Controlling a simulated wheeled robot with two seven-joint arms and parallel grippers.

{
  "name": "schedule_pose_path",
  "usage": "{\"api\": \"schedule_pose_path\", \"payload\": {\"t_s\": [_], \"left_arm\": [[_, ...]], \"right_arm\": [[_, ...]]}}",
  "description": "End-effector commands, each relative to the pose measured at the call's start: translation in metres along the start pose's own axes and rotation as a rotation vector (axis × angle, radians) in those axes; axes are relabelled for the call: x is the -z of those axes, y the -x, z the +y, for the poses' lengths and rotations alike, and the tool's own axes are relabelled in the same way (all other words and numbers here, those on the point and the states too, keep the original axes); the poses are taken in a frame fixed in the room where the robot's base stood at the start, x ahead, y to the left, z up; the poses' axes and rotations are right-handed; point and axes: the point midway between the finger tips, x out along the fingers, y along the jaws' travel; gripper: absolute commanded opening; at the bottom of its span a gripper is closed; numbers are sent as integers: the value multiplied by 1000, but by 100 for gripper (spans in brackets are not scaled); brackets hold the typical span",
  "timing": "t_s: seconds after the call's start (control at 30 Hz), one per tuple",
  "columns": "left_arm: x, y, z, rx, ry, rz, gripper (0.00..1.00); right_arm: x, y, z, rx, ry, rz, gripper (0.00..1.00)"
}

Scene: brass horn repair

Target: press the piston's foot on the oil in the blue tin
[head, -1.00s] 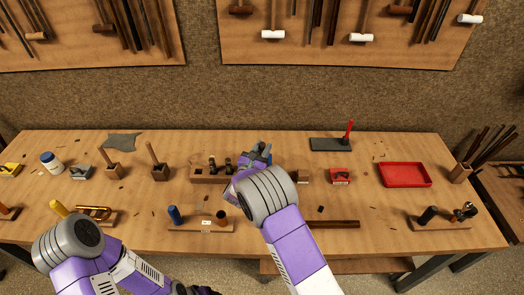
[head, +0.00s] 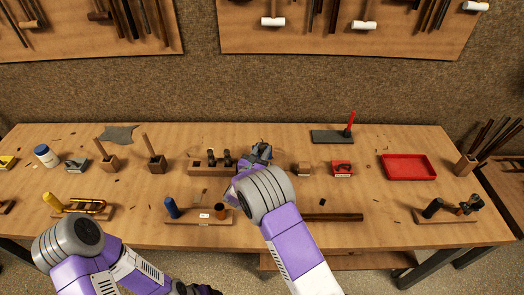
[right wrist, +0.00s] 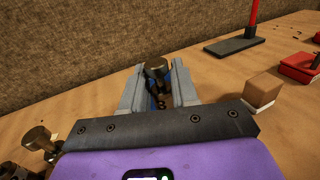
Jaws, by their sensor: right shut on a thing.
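My right gripper (head: 262,150) is over the back middle of the workbench, to the right of the wooden piston rack (head: 200,168). In the right wrist view its two grey fingers (right wrist: 157,92) are shut on the piston (right wrist: 156,66), whose round brass-coloured top sticks up between them. Blue of the tin (right wrist: 151,88) shows between and below the fingers. The piston's foot and the oil are hidden, so I cannot tell if they touch.
A small wooden block (head: 304,169), a red box (head: 342,169) and a red tray (head: 409,177) stand to the right. A dark plate with a red post (head: 334,136) is behind. A stand with a blue-handled tool (head: 198,216) is in front. Bare bench lies between them.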

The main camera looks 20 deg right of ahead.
Motion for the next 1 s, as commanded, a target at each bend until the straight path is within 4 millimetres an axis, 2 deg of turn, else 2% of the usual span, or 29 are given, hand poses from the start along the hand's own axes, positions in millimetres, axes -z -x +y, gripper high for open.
{"api": "schedule_pose_path", "payload": {"t_s": [1.0], "left_arm": [[0,-5,-2,0,0,0,63]], "right_arm": [[6,0,0,0,0,0,0]]}}
